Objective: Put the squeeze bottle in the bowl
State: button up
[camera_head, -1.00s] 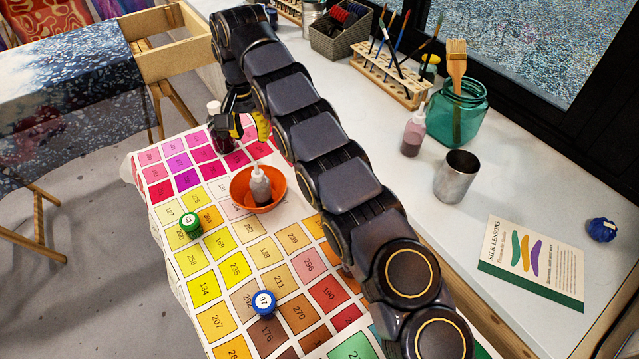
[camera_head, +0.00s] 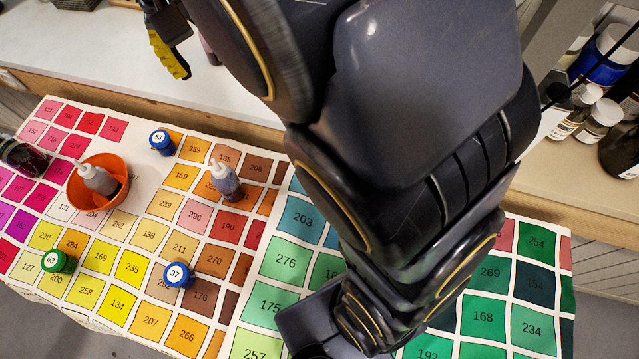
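The orange bowl (camera_head: 78,200) sits on the color chart cloth at the left. A squeeze bottle (camera_head: 100,181) with a pale nozzle is inside it, leaning toward the upper left. A second squeeze bottle (camera_head: 226,181), with dark contents, stands on the chart to the right of the bowl. My gripper (camera_head: 172,50) is at the top left, over the white counter, apart from the bowl and both of these bottles. One yellow finger pad shows; the other finger is not clear. A pinkish object (camera_head: 208,47), perhaps another bottle, is mostly hidden behind my arm.
A dark red bottle (camera_head: 24,157) is at the left edge. Several paint bottles (camera_head: 600,118) stand at the upper right. My arm covers much of the middle and right.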

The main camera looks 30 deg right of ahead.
jog(key=s+d+f, duration=0.2)
jog(key=s+d, duration=0.1)
jog(key=s, duration=0.8)
jog(key=s+d+f+n+y, duration=0.1)
jog(key=s+d+f, duration=0.1)
jog(key=s, duration=0.9)
jog(key=shift+s+d+f+g, duration=0.25)
jog(key=shift+d+g, duration=0.15)
jog(key=shift+d, duration=0.1)
jog(key=shift+a+f, duration=0.1)
jog(key=shift+f, duration=0.05)
dwell(0.6)
dwell(0.6)
